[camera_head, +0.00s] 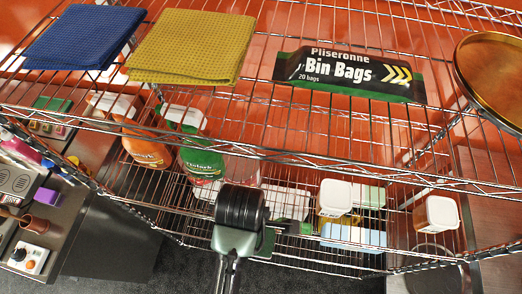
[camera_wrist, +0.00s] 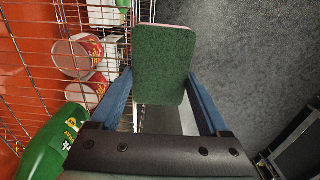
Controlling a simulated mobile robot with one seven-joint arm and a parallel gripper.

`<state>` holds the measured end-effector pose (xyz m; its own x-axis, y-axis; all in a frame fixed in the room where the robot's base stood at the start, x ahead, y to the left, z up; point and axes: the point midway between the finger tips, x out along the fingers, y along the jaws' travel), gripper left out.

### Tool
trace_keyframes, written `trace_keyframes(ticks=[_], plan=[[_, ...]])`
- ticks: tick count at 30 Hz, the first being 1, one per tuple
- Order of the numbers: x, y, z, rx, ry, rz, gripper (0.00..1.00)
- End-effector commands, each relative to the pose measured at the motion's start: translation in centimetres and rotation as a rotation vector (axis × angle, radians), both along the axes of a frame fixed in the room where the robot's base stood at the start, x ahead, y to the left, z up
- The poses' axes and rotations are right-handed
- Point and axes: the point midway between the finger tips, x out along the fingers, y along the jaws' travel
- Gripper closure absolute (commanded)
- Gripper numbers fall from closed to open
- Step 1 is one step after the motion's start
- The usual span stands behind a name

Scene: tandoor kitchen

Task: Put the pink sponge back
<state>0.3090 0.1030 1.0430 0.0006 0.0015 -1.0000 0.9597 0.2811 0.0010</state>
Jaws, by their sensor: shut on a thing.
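The pink sponge (camera_wrist: 160,66) fills the upper middle of the wrist view. Its dark green scouring face is toward the camera and a thin pink edge shows along its top. My gripper (camera_wrist: 158,84) is shut on it, with one blue finger on each side. In the head view my gripper (camera_head: 240,208) is in front of the lower wire shelf (camera_head: 310,262). A small dark green patch beside it may be the sponge, which is otherwise mostly hidden there.
On the lower shelf stand an orange spray bottle (camera_head: 146,146), a green bottle (camera_head: 202,155), white-lidded tubs (camera_head: 336,198) and a pale blue box (camera_head: 353,237). Folded blue (camera_head: 85,36) and yellow (camera_head: 192,46) cloths and bin bags (camera_head: 349,74) lie on the upper shelf.

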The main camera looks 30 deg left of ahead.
Motion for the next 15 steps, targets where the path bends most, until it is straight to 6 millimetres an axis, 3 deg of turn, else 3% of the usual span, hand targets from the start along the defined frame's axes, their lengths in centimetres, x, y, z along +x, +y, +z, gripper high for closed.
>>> trace_keyframes(ticks=[3, 15], plan=[[2.8, 0.6, 0.4, -0.004, -0.003, -0.001, 0.65], [10.4, 2.8, 0.3, -0.005, -0.001, -0.002, 0.65]])
